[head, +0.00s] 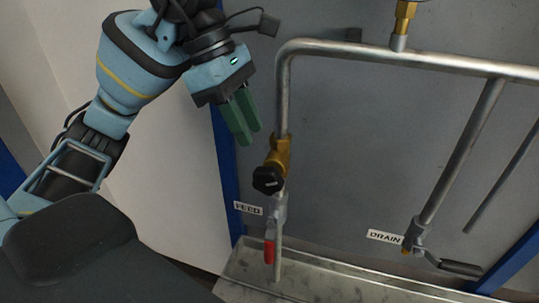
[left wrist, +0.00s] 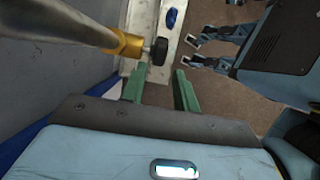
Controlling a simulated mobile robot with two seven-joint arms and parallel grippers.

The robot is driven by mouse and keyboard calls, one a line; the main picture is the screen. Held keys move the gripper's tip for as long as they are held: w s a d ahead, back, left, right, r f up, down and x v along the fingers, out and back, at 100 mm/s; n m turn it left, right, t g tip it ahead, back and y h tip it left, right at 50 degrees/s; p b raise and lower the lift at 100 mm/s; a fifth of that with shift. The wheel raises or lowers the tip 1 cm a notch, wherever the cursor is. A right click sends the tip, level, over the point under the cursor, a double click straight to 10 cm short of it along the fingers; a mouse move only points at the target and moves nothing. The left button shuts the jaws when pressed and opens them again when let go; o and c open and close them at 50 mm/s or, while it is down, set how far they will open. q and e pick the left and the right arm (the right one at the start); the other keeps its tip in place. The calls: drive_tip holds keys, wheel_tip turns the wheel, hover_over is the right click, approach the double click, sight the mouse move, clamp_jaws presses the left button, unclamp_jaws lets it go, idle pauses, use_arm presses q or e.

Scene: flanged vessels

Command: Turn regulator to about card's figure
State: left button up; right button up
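The regulator is a brass body (head: 279,152) with a round black knob (head: 268,180), low on the vertical pipe. In the left wrist view its brass body (left wrist: 129,43) and black knob (left wrist: 158,49) show just beyond the fingertips. My left gripper (head: 248,138) has green fingers pointing down, above and left of the knob, apart from it. In the left wrist view the fingers (left wrist: 162,80) stand apart with nothing between them. A gauge at the top edge is almost wholly cut off. No card with a figure is in view. My right gripper is not seen.
A grey pipe (head: 440,62) runs across a grey panel (head: 345,150). Below the regulator is a red handle (head: 269,250) by a FEED label (head: 248,208). A lever valve (head: 415,238) stands by the DRAIN label (head: 385,237). A metal tray (head: 330,287) lies below.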

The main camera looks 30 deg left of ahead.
sight(267, 168)
use_arm(q)
drive_tip(key=shift+x, duration=3.9)
drive_tip(key=shift+s, duration=0.1)
clamp_jaws()
drive_tip(key=shift+r, duration=0.1)
